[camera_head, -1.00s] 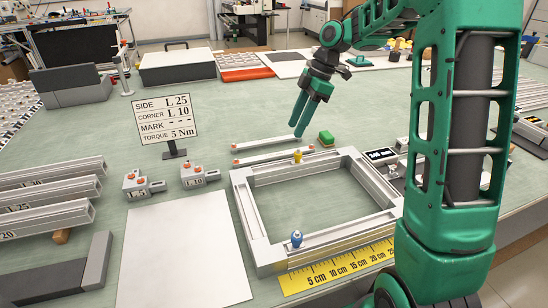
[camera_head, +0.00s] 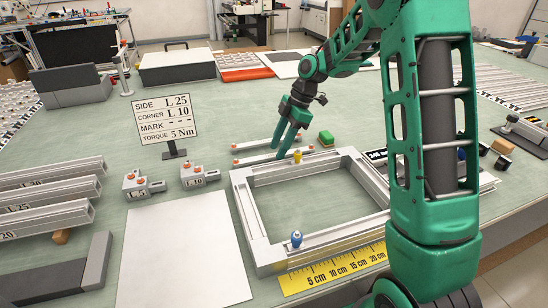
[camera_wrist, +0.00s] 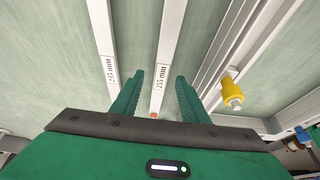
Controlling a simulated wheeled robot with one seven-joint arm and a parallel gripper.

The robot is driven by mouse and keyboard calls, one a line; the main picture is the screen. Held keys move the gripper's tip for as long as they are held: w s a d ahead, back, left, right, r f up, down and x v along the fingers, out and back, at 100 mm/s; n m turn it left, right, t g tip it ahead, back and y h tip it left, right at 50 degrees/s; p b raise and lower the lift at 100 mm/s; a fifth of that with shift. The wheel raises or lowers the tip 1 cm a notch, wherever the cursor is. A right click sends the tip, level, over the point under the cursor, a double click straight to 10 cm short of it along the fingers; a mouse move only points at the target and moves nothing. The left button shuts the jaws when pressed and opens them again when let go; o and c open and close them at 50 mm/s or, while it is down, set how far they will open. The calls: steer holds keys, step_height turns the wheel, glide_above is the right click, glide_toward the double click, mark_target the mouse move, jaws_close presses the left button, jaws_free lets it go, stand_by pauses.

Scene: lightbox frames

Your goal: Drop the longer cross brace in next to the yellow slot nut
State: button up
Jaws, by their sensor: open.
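Two light braces lie side by side on the bench behind the aluminium frame (camera_head: 243,202). In the wrist view, the middle brace (camera_wrist: 170,42) has a label that appears to read 255 mm. The left brace (camera_wrist: 100,25) appears to read 235 mm, so the middle one looks longer. My gripper (camera_head: 285,148) is open. In the wrist view its fingers (camera_wrist: 160,85) lie on either side of the longer brace, with no grip visible. The yellow slot nut (camera_head: 297,156) sits on the frame's far bar; it also shows right of my fingers (camera_wrist: 232,88).
A blue slot nut (camera_head: 296,239) sits on the frame's near bar. A sign (camera_head: 166,118) stands to the left, behind the corner pieces (camera_head: 198,174). A yellow ruler (camera_head: 335,270) lies in front of the frame.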

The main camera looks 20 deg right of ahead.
steer(key=shift+x, duration=1)
steer(key=shift+d, duration=0.1)
jaws_close()
steer(key=shift+r, duration=0.15)
